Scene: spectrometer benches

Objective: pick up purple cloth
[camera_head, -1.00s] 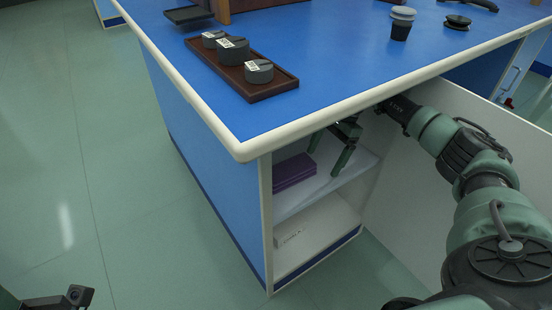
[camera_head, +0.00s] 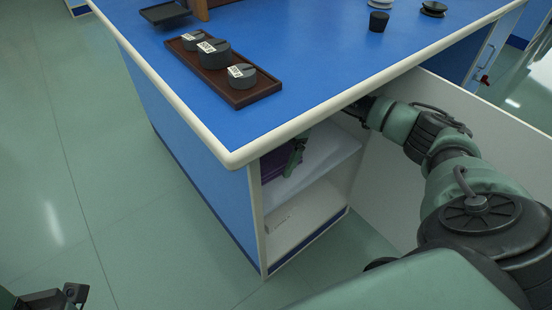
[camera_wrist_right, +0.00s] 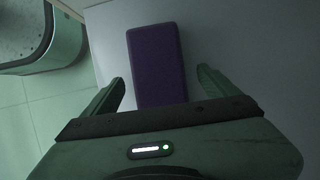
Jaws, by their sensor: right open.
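The purple cloth (camera_head: 270,167) is a flat, folded block on the upper shelf of the open cabinet, partly hidden behind my right gripper in the head view. In the right wrist view the purple cloth (camera_wrist_right: 157,55) lies lengthwise between the two fingers, with a gap on each side. My right gripper (camera_head: 297,157) is open inside the cabinet, right at the cloth; its fingers also show in the right wrist view (camera_wrist_right: 162,82). My left gripper (camera_head: 62,298) shows only partly at the bottom left corner, away from the cabinet; its jaws are unclear.
The shelf (camera_head: 325,150) is close under the blue benchtop (camera_head: 290,70), with the side wall at left. A white box (camera_head: 300,217) lies in the lower compartment. A brown tray (camera_head: 265,90) with dark round containers and a dark cup (camera_head: 378,21) stand on top.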

